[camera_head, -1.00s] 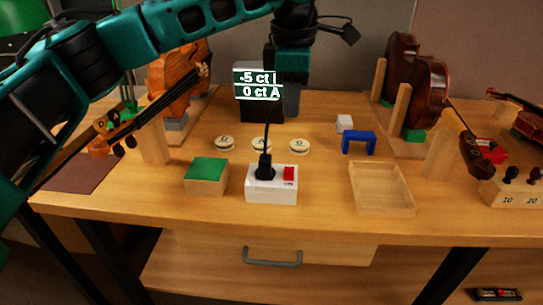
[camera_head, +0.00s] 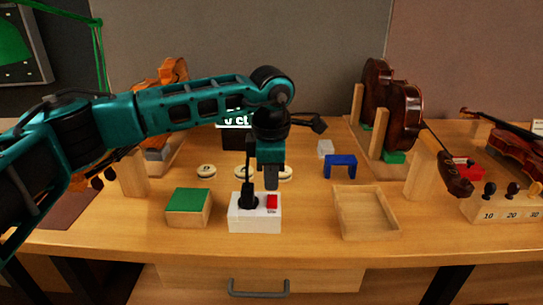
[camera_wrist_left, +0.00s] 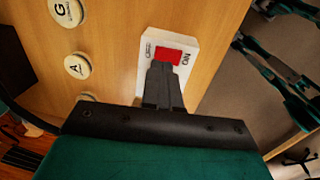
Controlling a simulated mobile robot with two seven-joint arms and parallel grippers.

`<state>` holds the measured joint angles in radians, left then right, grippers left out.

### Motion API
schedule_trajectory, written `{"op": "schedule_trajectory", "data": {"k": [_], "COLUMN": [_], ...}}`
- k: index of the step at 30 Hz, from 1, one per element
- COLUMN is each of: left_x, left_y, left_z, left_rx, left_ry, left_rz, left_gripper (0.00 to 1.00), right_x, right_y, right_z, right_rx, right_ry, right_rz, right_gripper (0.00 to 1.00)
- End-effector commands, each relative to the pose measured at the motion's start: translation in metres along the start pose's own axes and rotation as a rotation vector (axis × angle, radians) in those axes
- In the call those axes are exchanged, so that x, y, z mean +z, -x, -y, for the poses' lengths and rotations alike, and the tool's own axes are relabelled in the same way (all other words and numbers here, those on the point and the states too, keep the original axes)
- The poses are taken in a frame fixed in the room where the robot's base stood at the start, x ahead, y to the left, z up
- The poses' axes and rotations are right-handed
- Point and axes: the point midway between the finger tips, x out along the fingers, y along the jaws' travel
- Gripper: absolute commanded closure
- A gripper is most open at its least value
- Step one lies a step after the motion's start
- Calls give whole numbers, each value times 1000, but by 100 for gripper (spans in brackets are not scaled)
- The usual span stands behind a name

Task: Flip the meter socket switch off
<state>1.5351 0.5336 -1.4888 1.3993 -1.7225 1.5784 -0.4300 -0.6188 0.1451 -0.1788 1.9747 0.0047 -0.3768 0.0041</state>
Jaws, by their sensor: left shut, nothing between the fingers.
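The meter socket (camera_head: 242,224) is a white block near the table's front edge, with a black plug (camera_head: 248,200) and cable at its left. Its red switch (camera_head: 272,202) is at its right; the left wrist view shows this red switch (camera_wrist_left: 168,55) beside the letters "ON". My left gripper (camera_head: 271,186) points down, shut and empty, just above the switch. In the left wrist view its fingertips (camera_wrist_left: 160,66) are at the switch's edge; I cannot tell whether they touch. The meter display (camera_head: 237,121) is mostly hidden behind my arm. My right gripper is not in view.
A green-topped block (camera_head: 188,200) stands left of the socket, and an empty wooden tray (camera_head: 366,232) right of it. Round lettered discs (camera_head: 207,171) and a blue bridge-shaped piece (camera_head: 341,161) lie behind. Violins on stands (camera_head: 405,115) flank the bench.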

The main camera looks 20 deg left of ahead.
Motion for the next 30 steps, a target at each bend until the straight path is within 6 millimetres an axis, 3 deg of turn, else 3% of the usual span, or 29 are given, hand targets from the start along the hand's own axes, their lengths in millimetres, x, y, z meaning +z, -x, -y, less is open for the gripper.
{"op": "schedule_trajectory", "data": {"k": [7, 30], "left_x": [0, 0], "left_y": [-25, -38], "left_z": [0, 1], "left_rx": [-1, -17], "left_ry": [-1, -2], "left_rz": [0, -3], "left_gripper": [100, 100], "right_x": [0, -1], "right_y": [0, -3], "right_z": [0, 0], "right_rx": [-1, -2], "right_ry": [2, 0], "right_rz": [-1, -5], "right_gripper": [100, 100]}}
